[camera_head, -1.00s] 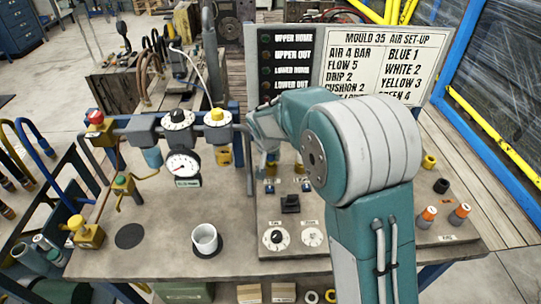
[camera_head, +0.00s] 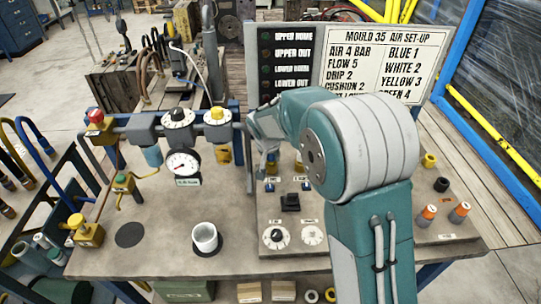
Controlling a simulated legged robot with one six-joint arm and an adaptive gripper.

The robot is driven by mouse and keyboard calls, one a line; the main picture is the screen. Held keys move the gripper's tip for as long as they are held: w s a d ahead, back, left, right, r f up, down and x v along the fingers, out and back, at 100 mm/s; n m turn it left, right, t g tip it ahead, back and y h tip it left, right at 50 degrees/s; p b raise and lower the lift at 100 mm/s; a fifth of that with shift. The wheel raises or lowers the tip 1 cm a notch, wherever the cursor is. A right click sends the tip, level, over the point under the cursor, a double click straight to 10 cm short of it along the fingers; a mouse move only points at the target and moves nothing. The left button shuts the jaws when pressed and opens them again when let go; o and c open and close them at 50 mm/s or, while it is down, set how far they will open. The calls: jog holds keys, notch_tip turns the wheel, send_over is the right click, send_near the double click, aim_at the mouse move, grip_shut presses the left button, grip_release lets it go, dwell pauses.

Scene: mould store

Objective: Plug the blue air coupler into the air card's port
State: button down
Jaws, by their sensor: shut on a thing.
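The air card (camera_head: 386,62) is a white board headed "MOULD 35 AIR SET-UP", standing at the back of the bench. It lists "BLUE 1", "WHITE 2", "YELLOW 3" and a line for green. My gripper (camera_head: 266,150) points down over the left part of the panel, below and left of the card. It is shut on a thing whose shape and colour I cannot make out. No blue coupler shows clearly. Small blue fittings (camera_head: 270,186) sit on the panel just below the gripper. My arm hides the middle of the panel, and I cannot make out the port.
A regulator row with a gauge (camera_head: 183,165) and a yellow knob (camera_head: 217,115) stands close left of my gripper. A white cup (camera_head: 204,238) stands on the bench. Orange-topped fittings (camera_head: 428,213), a yellow ring (camera_head: 429,160) and a black ring (camera_head: 441,185) lie at the right.

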jog(key=shift+f, duration=0.35)
dwell(0.3)
jog(key=shift+c, duration=1.8)
grip_release()
jog(key=o, duration=0.4)
jog(key=shift+c, duration=0.2)
jog(key=shift+r, duration=3.8)
